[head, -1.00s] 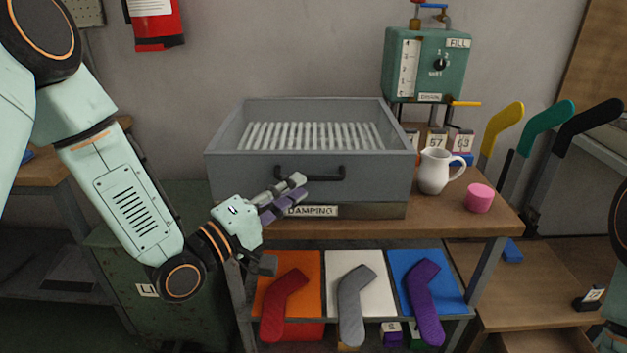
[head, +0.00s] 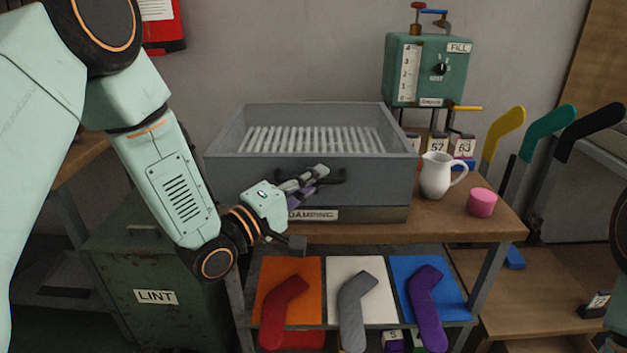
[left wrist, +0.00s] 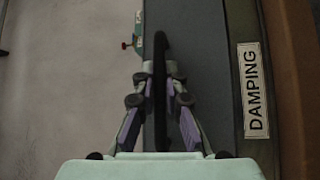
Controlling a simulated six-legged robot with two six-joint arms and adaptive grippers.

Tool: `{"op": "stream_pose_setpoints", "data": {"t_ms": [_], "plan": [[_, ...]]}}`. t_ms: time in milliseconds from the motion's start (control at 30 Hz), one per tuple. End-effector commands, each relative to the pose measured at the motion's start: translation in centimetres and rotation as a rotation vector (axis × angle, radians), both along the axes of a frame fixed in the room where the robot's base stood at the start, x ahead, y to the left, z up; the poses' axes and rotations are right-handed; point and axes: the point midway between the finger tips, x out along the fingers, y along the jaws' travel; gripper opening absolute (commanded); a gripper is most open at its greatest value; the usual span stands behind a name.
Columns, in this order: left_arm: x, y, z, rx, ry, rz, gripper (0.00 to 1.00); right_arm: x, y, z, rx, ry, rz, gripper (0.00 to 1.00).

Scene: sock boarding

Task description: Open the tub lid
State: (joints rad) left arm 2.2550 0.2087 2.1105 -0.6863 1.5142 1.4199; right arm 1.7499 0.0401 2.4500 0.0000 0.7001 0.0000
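The grey tub (head: 385,180) labelled DAMPING stands on the wooden bench, with white slats visible inside its top. I cannot make out a separate lid. A black bar handle (head: 339,179) is on its front face and also shows in the left wrist view (left wrist: 160,60). My left gripper (head: 318,178) is at the handle, partly hiding it. In the left wrist view its two fingers (left wrist: 160,88) stand apart on either side of the bar, their tips close to it. A firm grip does not show. My right gripper is out of view.
A white jug (head: 436,176) and a pink cup (head: 481,203) stand right of the tub. A green dispenser (head: 427,72) is behind. A green LINT bin (head: 155,290) stands at left.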

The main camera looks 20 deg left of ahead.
Motion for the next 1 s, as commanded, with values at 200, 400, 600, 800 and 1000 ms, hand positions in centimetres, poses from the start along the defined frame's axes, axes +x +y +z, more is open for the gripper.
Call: {"op": "stream_pose_setpoints", "data": {"t_ms": [200,400,600,800,1000], "plan": [[0.0,0.0,0.0,0.000,0.001,0.000,0.00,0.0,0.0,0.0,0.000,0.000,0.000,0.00],[0.0,0.0,0.0,0.000,0.001,0.000,0.00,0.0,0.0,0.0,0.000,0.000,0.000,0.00],[0.0,0.0,-0.1,0.000,0.002,0.000,0.00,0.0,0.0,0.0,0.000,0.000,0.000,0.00],[-0.1,0.0,0.1,-0.001,0.005,0.000,0.00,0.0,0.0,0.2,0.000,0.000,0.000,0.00],[0.0,0.0,1.4,-0.007,0.025,0.000,0.00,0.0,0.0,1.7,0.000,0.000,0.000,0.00]]}}
